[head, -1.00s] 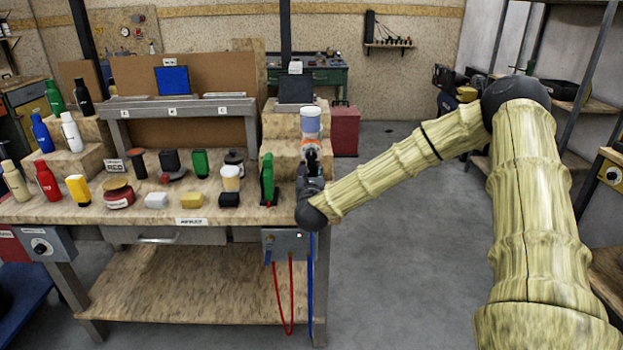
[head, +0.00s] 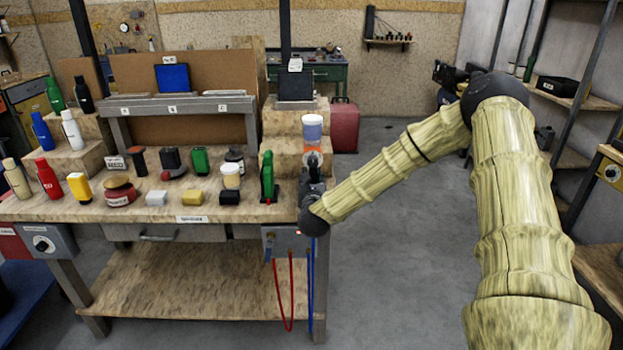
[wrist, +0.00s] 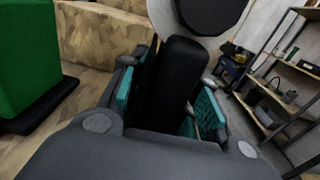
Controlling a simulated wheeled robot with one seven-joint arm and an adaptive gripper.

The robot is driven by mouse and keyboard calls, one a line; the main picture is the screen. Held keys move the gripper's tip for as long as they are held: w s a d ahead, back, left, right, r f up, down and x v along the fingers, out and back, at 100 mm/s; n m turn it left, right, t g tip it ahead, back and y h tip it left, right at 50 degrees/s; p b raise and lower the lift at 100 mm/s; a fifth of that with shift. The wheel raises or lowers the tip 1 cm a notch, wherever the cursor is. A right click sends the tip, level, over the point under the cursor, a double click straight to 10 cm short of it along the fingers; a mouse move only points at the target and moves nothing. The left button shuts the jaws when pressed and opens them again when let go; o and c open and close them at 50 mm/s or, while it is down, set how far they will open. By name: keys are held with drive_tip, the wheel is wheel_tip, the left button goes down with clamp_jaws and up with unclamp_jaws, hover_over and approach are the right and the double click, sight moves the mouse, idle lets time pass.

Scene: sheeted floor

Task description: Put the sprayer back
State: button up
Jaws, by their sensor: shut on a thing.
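The sprayer (head: 312,128) has a blue and white cup on top, an orange and pale body below it and a black handle. My gripper (head: 313,172) is shut on that handle at the bench's right end, with the sprayer roughly upright. In the wrist view the black handle (wrist: 178,80) stands between the teal-padded fingers, under a pale body with a dark round end. The handle's lower end is hidden by my gripper. I cannot tell whether the sprayer touches the bench.
A green tool (head: 268,178) on a dark base stands close left of my gripper. Wooden steps (head: 283,150) rise behind. The workbench (head: 150,213) holds several bottles, jars and blocks further left. A red case (head: 344,126) stands behind on the floor. The floor to the right is open.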

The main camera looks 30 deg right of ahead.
drive_tip(key=o, duration=0.6)
drive_tip(key=shift+o, duration=0.3)
